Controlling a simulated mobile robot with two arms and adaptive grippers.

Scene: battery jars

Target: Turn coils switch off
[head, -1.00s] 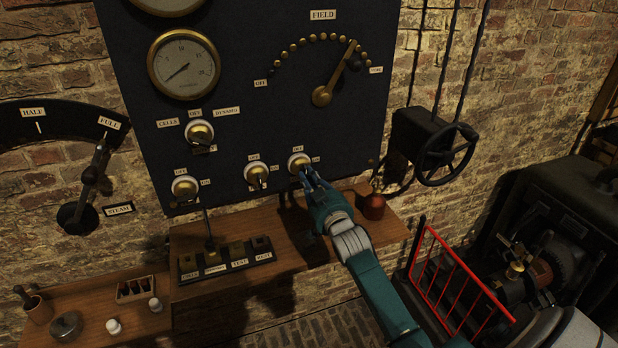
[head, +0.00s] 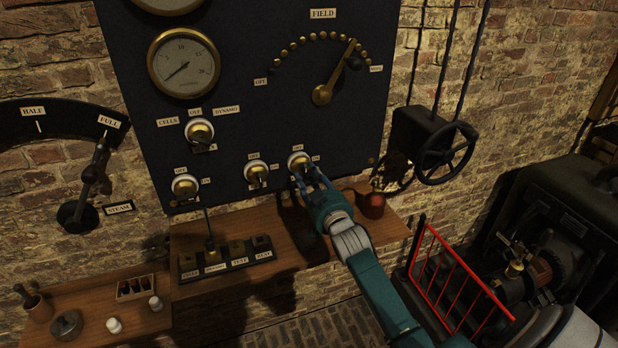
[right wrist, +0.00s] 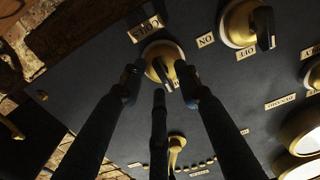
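The coils switch (head: 298,159) is the rightmost brass rotary switch in the lower row on the dark panel (head: 330,118). Its brass dome and dark lever also show in the right wrist view (right wrist: 162,52), beside a label that appears to read COILS (right wrist: 146,27). My right gripper (head: 306,177) is at this switch. In the right wrist view its fingers (right wrist: 158,84) are spread, with tips on both sides of the lever. Whether they touch it I cannot tell. In the head view the fingers hide the lever, so its setting is unclear. My left gripper is not in view.
Two similar switches (head: 256,172) (head: 185,186) sit to the left, and the cells/dynamo switch (head: 199,131) is above them. A wooden shelf (head: 290,245) with a row of labelled keys (head: 225,257) and a reddish-brown pot (head: 373,204) lies below. A handwheel (head: 447,154) stands to the right.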

